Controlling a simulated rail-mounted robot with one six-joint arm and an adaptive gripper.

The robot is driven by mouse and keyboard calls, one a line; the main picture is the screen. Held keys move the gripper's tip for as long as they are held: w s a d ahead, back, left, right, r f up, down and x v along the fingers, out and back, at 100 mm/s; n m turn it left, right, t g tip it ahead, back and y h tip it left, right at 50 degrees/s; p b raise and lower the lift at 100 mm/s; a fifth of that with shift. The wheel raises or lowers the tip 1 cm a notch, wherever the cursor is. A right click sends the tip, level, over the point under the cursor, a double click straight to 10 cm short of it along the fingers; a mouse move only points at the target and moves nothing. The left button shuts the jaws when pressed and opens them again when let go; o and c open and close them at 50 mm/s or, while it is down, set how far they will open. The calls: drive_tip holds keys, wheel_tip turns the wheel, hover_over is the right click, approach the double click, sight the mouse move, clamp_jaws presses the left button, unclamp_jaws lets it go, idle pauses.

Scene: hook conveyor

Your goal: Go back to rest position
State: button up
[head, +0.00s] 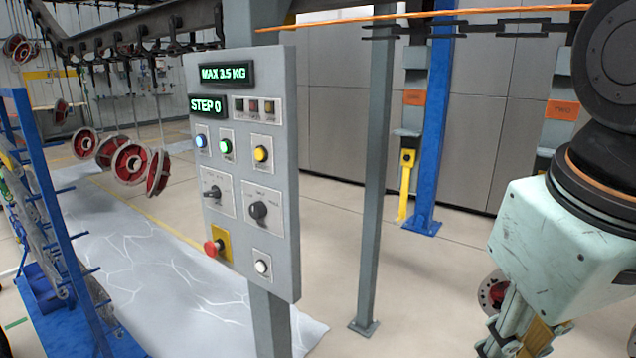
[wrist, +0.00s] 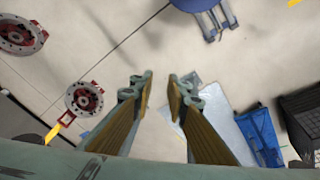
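My gripper (wrist: 160,82) hangs pointing down in the wrist view. Its two fingers, with tan inner pads, stand apart with nothing between them, and floor shows in the gap. In the head view my gripper (head: 520,345) is at the lower right, partly cut off by the frame's bottom edge. It is well to the right of the control panel (head: 285,215) and touches nothing that I can see.
The panel reads "MAX 3.5 KG" and "STEP 0" and has a red emergency button (head: 213,248). Red wheel parts (head: 130,165) hang from the overhead conveyor at left. A blue rack (head: 70,225) stands at far left. A grey post (head: 373,190) stands mid-picture.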

drive_tip(key=shift+s+a+f+m+t+y, duration=0.1)
drive_tip(key=shift+s+a+m+t+y, duration=0.2)
drive_tip(key=shift+s+m, duration=0.4)
drive_tip(key=shift+s+a+f+m+t+y, duration=0.1)
drive_tip(key=shift+s+a+m+t, duration=0.25)
drive_tip(key=shift+s, duration=0.65)
